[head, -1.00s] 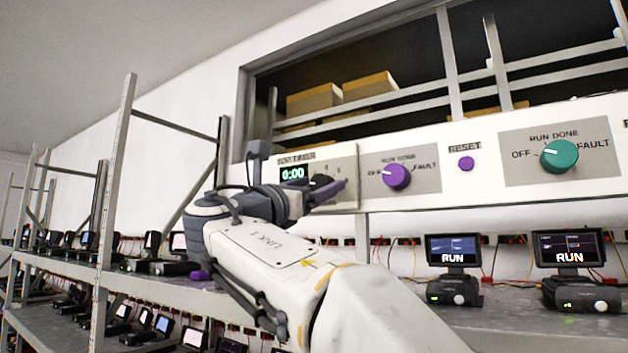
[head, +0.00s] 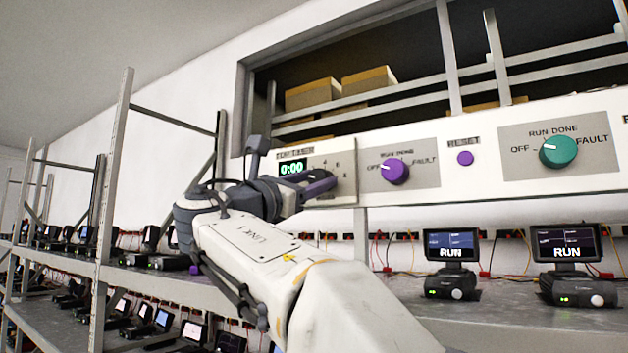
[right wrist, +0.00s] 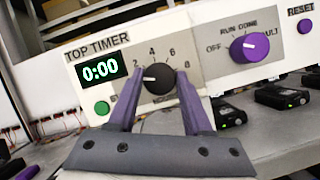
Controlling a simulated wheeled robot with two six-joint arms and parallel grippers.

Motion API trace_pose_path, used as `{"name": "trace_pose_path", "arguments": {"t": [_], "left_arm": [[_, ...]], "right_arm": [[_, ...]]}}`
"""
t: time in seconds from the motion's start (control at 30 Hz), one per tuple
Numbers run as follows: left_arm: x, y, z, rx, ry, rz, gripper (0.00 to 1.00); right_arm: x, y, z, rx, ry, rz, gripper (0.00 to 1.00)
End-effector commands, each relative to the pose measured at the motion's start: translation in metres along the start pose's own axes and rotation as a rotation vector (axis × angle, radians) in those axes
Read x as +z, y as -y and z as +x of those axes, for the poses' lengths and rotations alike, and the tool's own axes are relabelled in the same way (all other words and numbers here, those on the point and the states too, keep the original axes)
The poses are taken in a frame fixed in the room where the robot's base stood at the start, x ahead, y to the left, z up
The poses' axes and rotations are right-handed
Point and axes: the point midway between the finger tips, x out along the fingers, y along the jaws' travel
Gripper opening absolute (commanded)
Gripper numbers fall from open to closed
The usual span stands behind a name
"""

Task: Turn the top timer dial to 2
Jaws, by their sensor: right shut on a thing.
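The top timer panel (right wrist: 205,52) carries a black round dial (right wrist: 159,79) with a white pointer mark, numbers 2, 4, 6 and 8 around it, and a display (right wrist: 100,72) reading 0:00. The pointer mark points left, a little below the 2. My right gripper (right wrist: 154,78) has its purple fingers on either side of the dial and is shut on it. In the head view my right gripper (head: 328,182) covers most of the dial. A green button (right wrist: 102,108) sits below the display. My left gripper is not in view.
To the right are a purple run selector knob (head: 396,171), a purple reset button (head: 465,158) and a teal selector knob (head: 558,151). Below, devices with RUN screens (head: 451,246) stand on a grey shelf. A metal rack post (head: 112,190) stands at left.

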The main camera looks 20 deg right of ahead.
Motion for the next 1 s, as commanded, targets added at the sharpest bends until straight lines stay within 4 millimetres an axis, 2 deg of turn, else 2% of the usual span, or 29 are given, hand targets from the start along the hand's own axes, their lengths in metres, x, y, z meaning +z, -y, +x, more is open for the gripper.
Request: {"name": "trace_pose_path", "arguments": {"t": [0.5,1.0], "left_arm": [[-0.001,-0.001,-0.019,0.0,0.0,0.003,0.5],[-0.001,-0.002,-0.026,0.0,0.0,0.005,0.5]], "right_arm": [[0.002,-0.003,0.001,-0.145,0.015,0.36,0.0],[0.0,-0.003,0.0,-0.196,0.021,0.486,0.0]]}}
